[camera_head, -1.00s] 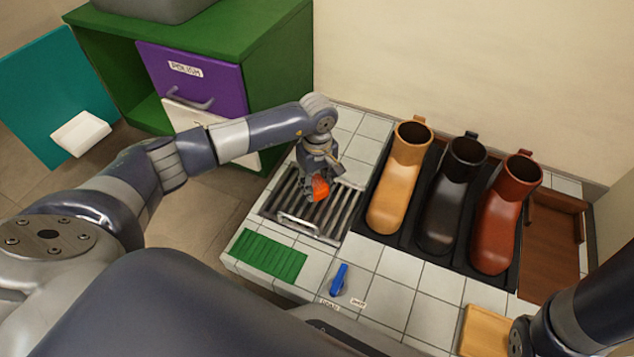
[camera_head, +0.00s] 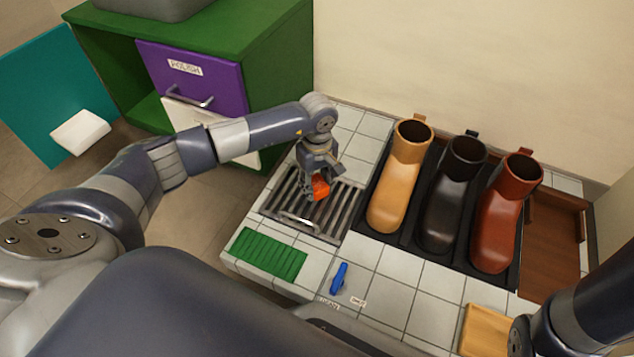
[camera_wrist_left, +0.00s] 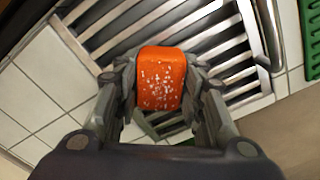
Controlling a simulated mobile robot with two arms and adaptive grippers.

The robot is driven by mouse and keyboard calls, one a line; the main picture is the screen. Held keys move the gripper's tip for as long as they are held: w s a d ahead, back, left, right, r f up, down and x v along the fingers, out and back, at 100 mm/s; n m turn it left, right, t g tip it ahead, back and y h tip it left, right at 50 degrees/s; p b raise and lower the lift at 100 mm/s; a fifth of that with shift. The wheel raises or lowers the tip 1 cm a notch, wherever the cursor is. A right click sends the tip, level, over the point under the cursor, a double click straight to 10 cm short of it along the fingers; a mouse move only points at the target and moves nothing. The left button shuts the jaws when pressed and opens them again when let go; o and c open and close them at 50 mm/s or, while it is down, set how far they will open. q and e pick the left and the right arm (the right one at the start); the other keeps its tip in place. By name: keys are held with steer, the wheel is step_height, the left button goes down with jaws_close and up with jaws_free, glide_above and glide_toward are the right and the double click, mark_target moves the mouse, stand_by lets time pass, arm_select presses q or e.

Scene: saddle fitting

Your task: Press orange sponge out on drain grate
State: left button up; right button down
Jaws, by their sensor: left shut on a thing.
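The orange sponge (camera_head: 320,188) is between the fingers of my left gripper (camera_head: 312,185), which is shut on it. In the left wrist view the sponge (camera_wrist_left: 161,78) shows pale specks on its face, with a finger of the gripper (camera_wrist_left: 160,95) on each side. The drain grate (camera_head: 335,218) is a set of metal bars with a handle, set in the tiled counter. The sponge is over the grate's upper part; I cannot tell whether it touches the bars. The grate also shows in the left wrist view (camera_wrist_left: 225,60). My right gripper is out of view.
A green ribbed mat (camera_head: 268,254) and a blue object (camera_head: 339,278) lie in front of the grate. Tan, black and red-brown boots (camera_head: 393,195) stand in a black tray to the right. A yellowish block (camera_head: 484,330) is at the lower right. A green cabinet (camera_head: 275,75) stands behind.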

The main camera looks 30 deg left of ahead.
mark_target(317, 182)
arm_select(q)
steer(key=shift+f, duration=0.35)
stand_by(0.7)
steer(key=shift+r, duration=0.15)
steer(key=shift+r+p, duration=2.7)
steer(key=shift+r, duration=0.7)
